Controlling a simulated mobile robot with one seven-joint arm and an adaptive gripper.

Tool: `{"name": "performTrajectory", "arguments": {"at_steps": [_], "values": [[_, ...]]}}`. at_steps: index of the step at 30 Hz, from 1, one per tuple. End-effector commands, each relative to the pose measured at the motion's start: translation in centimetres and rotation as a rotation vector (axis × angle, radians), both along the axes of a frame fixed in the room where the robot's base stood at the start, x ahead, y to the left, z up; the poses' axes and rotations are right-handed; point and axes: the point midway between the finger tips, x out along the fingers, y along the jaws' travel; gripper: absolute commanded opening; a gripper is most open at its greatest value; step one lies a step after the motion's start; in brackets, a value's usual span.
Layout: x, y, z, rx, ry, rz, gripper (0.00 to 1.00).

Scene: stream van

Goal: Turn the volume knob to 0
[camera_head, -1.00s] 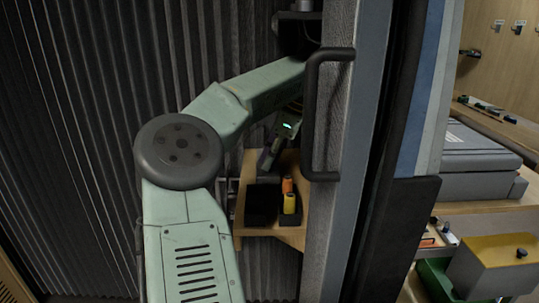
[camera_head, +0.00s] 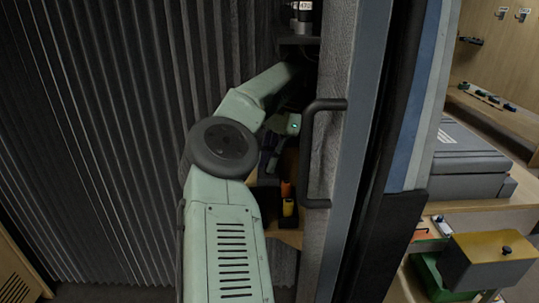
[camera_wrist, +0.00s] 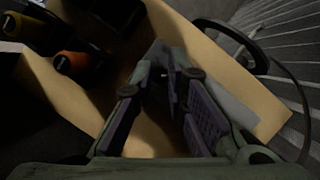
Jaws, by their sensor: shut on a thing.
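My gripper (camera_wrist: 157,78) reaches in over a wooden shelf in the wrist view. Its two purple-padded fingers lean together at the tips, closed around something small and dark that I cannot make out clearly. A flat grey surface (camera_wrist: 233,106) lies just beyond and right of the fingers. I cannot pick out the volume knob for certain; the fingers and shadow hide the spot. In the head view my gripper (camera_head: 270,158) is small and dark, partly hidden by my arm, left of a door handle.
An orange-ended thing (camera_wrist: 71,62) and a yellow-ended thing (camera_wrist: 11,24) stand left on the wooden shelf (camera_wrist: 264,104). A dark cable (camera_wrist: 285,90) curves at right. In the head view, the black handle (camera_head: 308,155) and grey post (camera_head: 337,120) stand close right; a pleated dark curtain (camera_head: 90,130) hangs left.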

Motion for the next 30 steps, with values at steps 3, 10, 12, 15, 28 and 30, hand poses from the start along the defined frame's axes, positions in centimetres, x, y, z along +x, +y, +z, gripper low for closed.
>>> {"name": "performTrajectory", "arguments": {"at_steps": [3, 10, 12, 15, 28, 30], "values": [[0.02, 0.01, 0.09, 0.001, 0.001, 0.03, 0.0], [0.02, 0.02, -0.04, 0.001, 0.001, 0.054, 0.0], [0.01, 0.02, -0.06, 0.001, 0.001, 0.055, 0.0], [0.01, 0.02, -0.07, 0.001, 0.001, 0.054, 0.0], [0.02, 0.01, -0.05, 0.0, 0.001, 0.053, 0.32], [0.02, 0.01, -0.04, 0.001, 0.0, 0.053, 0.34]]}}
